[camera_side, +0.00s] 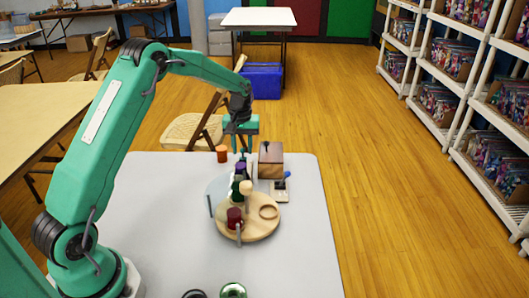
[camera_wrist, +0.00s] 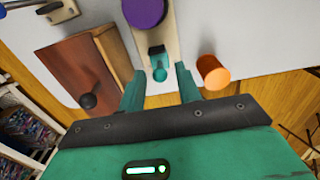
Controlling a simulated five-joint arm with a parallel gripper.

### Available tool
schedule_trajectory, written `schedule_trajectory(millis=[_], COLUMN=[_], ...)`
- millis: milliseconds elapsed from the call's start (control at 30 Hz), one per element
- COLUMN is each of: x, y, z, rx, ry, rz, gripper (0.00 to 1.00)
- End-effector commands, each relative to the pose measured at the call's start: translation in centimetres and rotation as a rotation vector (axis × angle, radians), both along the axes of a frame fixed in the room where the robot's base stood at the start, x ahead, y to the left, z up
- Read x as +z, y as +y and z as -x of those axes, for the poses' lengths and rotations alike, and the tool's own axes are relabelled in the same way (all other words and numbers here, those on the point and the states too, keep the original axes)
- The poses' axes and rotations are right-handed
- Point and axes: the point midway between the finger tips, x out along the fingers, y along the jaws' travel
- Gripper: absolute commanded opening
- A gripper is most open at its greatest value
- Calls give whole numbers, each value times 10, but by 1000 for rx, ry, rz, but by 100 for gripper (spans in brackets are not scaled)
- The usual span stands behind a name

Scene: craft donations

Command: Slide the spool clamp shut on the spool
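The purple spool (camera_wrist: 145,12) stands on a pale narrow rail (camera_wrist: 171,42) in the wrist view, cut by the top edge. It shows small in the side view (camera_side: 240,166). A teal sliding piece (camera_wrist: 158,64), seemingly the clamp's slide, sits on the rail nearer my gripper, with a gap between it and the spool. My gripper (camera_wrist: 160,75) is open, its two teal fingers on either side of the slide's end. I cannot tell whether either finger touches it. In the side view my gripper (camera_side: 243,150) points down behind the spool.
An orange cylinder (camera_wrist: 213,72) stands close beside one finger. A brown wooden box (camera_wrist: 85,70) with a dark knob is on the other side. The grey table (camera_side: 150,200) is clear at left.

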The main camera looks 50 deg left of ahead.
Motion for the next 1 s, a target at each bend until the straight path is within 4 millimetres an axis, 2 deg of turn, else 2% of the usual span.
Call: schedule_trajectory(millis=[200, 600, 767, 1000], x=[-7, -7, -7, -6], y=[0, 0, 0, -1], z=[0, 0, 0, 1], rx=[0, 0, 0, 0], ry=[0, -1, -1, -1], rz=[0, -1, -1, -1], gripper=[34, 34, 2, 0])
